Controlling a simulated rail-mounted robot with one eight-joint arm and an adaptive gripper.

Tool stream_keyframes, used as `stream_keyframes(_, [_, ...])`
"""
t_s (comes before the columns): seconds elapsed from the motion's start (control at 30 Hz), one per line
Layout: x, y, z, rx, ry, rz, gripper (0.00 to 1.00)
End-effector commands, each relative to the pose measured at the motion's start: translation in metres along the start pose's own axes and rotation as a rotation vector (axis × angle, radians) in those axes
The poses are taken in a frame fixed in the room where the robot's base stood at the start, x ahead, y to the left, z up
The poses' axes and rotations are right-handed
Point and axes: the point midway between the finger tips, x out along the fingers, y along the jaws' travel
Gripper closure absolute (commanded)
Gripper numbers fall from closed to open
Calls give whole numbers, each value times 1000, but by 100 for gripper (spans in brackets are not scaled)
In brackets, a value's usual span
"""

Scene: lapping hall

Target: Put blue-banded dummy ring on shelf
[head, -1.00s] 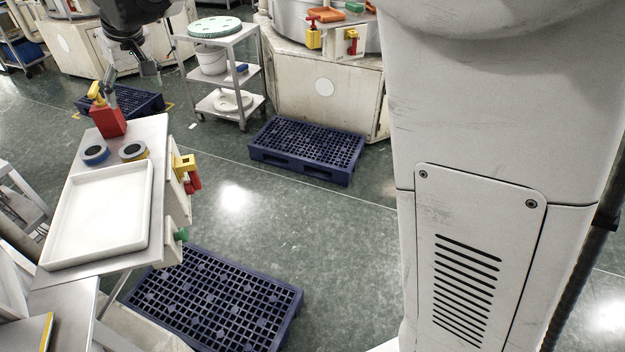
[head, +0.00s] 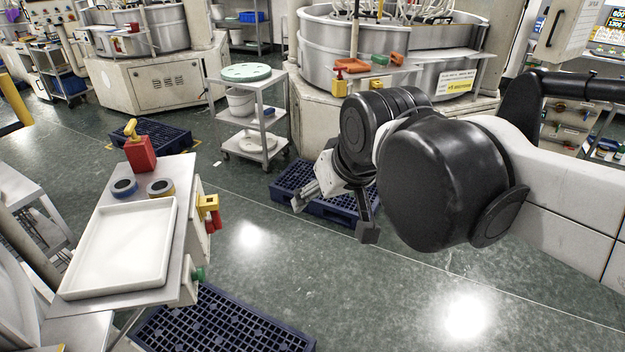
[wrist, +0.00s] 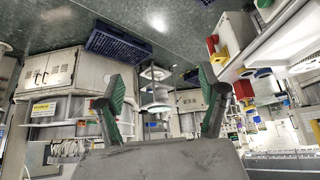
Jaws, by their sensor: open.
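The blue-banded ring (head: 124,188) lies on a grey metal work shelf (head: 183,172), left of a yellow-banded ring (head: 161,188) and behind a white tray (head: 122,245). The blue-banded ring seems to show small in the wrist view (wrist: 263,73). My gripper (head: 336,218) is open and empty, over the floor and a pallet, well to the right of the rings. Its green-padded fingers (wrist: 164,92) are spread apart in the wrist view with nothing between them. The task's shelf cannot be told for sure; a tiered trolley (head: 272,108) stands behind.
A red bottle with yellow top (head: 141,152) stands behind the rings. Yellow, red and green items hang on the work shelf's right side. Blue pallets (head: 225,325) lie on the floor. A lapping machine (head: 330,60) stands at the back. Floor between work shelf and arm is open.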

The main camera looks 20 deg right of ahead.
Motion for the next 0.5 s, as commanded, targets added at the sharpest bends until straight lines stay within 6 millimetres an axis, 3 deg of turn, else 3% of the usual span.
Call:
stream_keyframes(0.03, [0,7,20,19,7,12,27])
stream_keyframes(0.2, [2,22,63,64,25,41,27])
stream_keyframes(0.33, [4,26,80,82,32,52,27])
stream_keyframes(0.5, [5,28,85,88,35,55,27])
